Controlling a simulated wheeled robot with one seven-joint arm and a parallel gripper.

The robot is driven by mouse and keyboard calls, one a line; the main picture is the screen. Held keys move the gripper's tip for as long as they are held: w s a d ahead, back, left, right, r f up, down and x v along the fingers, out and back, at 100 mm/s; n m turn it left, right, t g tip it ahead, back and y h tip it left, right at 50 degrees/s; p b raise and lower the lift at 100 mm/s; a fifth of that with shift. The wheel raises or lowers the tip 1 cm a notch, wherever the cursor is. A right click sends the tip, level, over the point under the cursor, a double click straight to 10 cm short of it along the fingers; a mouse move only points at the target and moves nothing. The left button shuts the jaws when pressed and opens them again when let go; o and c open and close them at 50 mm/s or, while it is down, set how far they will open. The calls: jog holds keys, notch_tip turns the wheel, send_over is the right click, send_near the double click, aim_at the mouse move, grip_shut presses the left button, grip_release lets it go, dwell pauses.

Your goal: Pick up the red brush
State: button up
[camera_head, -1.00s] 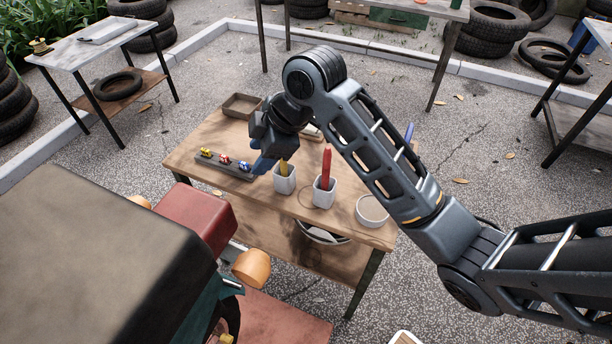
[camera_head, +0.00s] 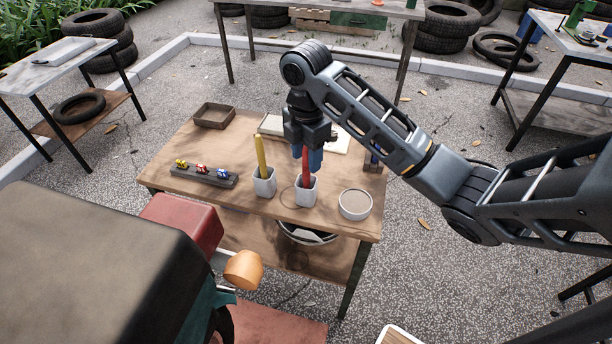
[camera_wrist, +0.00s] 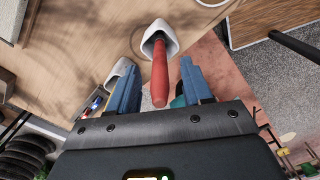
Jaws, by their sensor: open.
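The red brush (camera_head: 305,165) stands upright in a white square cup (camera_head: 306,192) on the wooden table. In the wrist view the red brush (camera_wrist: 160,75) points up between my fingers from its white cup (camera_wrist: 160,32). My gripper (camera_head: 308,158) is above the cup, with its blue fingers on either side of the brush handle. In the wrist view my gripper (camera_wrist: 160,88) is open, with a gap visible between each finger and the brush. The brush's lower end is hidden inside the cup.
A yellow brush (camera_head: 261,155) stands in another white cup (camera_head: 264,183) to the left. A round white bowl (camera_head: 355,204) is to the right. A dark rack (camera_head: 205,175) with small coloured items and a brown tray (camera_head: 214,115) are further left.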

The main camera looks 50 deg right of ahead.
aim_at(306, 175)
notch_tip(306, 175, down, 3)
jog(key=shift+r+b, duration=0.2)
jog(key=shift+b, duration=0.3)
jog(key=shift+c, duration=0.5)
jog(key=shift+r, duration=0.1)
grip_shut()
